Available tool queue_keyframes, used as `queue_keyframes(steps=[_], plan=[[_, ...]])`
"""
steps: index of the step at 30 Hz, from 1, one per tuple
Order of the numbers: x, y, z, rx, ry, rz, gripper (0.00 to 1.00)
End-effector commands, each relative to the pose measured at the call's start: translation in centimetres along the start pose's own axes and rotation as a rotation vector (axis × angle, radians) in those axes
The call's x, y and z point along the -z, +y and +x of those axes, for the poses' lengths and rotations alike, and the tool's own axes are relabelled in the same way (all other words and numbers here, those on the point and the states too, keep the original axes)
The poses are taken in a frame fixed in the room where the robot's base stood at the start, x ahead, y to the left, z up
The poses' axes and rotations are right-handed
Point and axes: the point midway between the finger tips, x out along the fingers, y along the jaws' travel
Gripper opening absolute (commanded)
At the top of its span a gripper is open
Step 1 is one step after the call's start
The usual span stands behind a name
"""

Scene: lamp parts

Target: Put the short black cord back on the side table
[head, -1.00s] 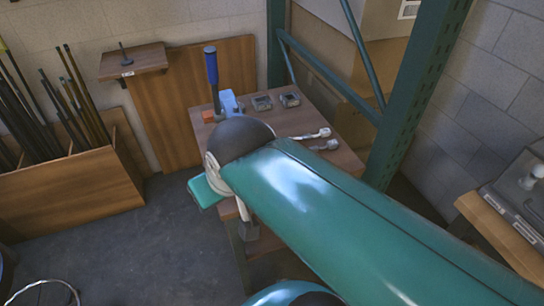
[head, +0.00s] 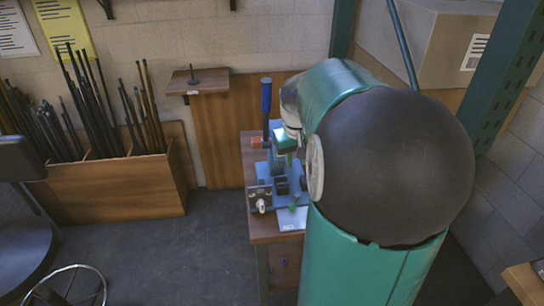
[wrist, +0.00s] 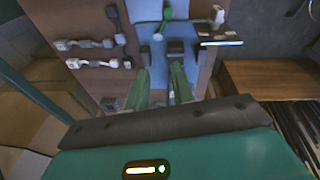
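My gripper (wrist: 161,88) points at the wooden work table. Its two green fingers are apart with nothing visible held between them. On the table top in the wrist view lie two short cords with pale end fittings, one upper (wrist: 88,43) and one lower (wrist: 96,63). I cannot tell which piece is the short black cord. No separate side table can be told for certain.
A blue-handled press (head: 266,95) stands at the table's back. A pale fitting (head: 262,204) sits on a dark plate at the front left corner. A wooden rod bin (head: 115,188) and a wall shelf (head: 195,82) are left. Floor between bin and table is clear.

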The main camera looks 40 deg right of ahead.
Motion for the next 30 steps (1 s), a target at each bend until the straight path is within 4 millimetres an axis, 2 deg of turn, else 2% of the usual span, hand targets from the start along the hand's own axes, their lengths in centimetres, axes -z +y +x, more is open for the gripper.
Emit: queue_keyframes(steps=[1,3,6,9,14,24,30], plan=[[0.3,2.8,1.4,0.015,-0.019,0.04,0.25],[0.5,5.7,2.9,0.035,-0.033,0.079,0.25],[0.5,9.1,4.4,0.059,-0.042,0.121,0.25],[0.3,11.2,5.3,0.072,-0.045,0.147,0.25],[0.2,11.9,6.7,0.08,-0.048,0.157,0.25],[0.0,11.1,12.8,0.081,-0.049,0.152,0.25],[-0.1,10.9,14.4,0.08,-0.047,0.151,0.25]])
